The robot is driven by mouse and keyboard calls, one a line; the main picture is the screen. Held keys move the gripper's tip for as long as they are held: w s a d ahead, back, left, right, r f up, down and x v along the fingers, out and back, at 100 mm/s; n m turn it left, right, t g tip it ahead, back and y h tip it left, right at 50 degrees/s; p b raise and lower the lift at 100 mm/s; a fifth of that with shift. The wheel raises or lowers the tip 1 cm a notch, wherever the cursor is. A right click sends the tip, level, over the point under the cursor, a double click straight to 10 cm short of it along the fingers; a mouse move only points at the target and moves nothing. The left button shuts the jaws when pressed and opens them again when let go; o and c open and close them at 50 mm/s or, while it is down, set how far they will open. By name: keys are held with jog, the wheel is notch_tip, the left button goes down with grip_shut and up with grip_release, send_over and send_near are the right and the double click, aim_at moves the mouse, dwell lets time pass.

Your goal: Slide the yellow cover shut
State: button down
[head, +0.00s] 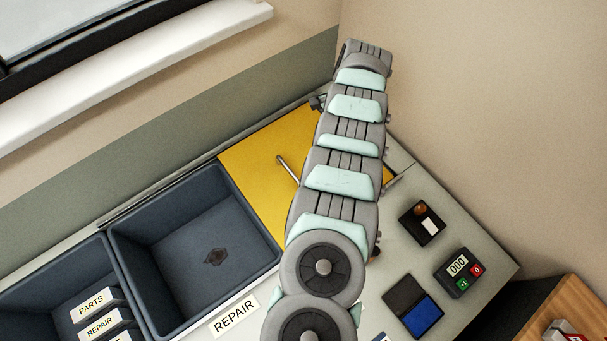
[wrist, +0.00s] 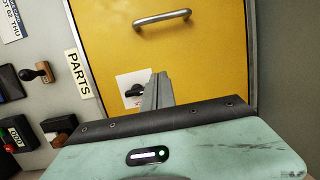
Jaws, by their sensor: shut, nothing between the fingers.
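The yellow cover (head: 262,150) is a flat panel at the back of the counter, beside an open REPAIR bin. It also fills much of the wrist view (wrist: 95,45). A metal bar handle (head: 288,168) stands on the cover; in the wrist view the handle (wrist: 162,18) is near the top. My gripper (wrist: 158,80) is shut and empty, over the cover and apart from the handle. Its fingertips overlap a white card with a dark picture (wrist: 130,82) on the cover. I cannot tell if they touch it. My arm hides the gripper and part of the cover in the head view.
The REPAIR bin (head: 116,250) is open with a dark diamond mark on its floor. A PARTS label (wrist: 78,74) lies beside the cover. A stamp (wrist: 36,72), a blue pad (head: 422,315) and a counter device (head: 459,272) sit on the right. Walls close in behind.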

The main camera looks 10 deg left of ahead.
jog(key=shift+g, duration=0.5)
jog(key=s+f, duration=0.1)
jog(key=f, duration=0.1)
jog(key=s+a+f, duration=0.1)
jog(key=s+f, duration=0.1)
jog(key=f, duration=0.1)
jog(key=s+a+f+b, duration=0.1)
jog(key=f, duration=0.2)
jog(key=shift+s, duration=0.3)
jog(key=shift+s+a+r+p, duration=0.15)
jog(key=shift+s+a+p, duration=0.1)
jog(key=shift+p, duration=0.6)
jog(key=shift+s+a+p, duration=0.4)
jog(key=shift+a+p, duration=0.05)
jog(key=shift+p, duration=0.75)
jog(key=shift+s+a+f+p, duration=0.4)
jog(key=shift+s+p, duration=0.2)
jog(key=shift+p, duration=0.1)
jog(key=shift+s+a+f, duration=0.2)
jog(key=shift+a, duration=0.05)
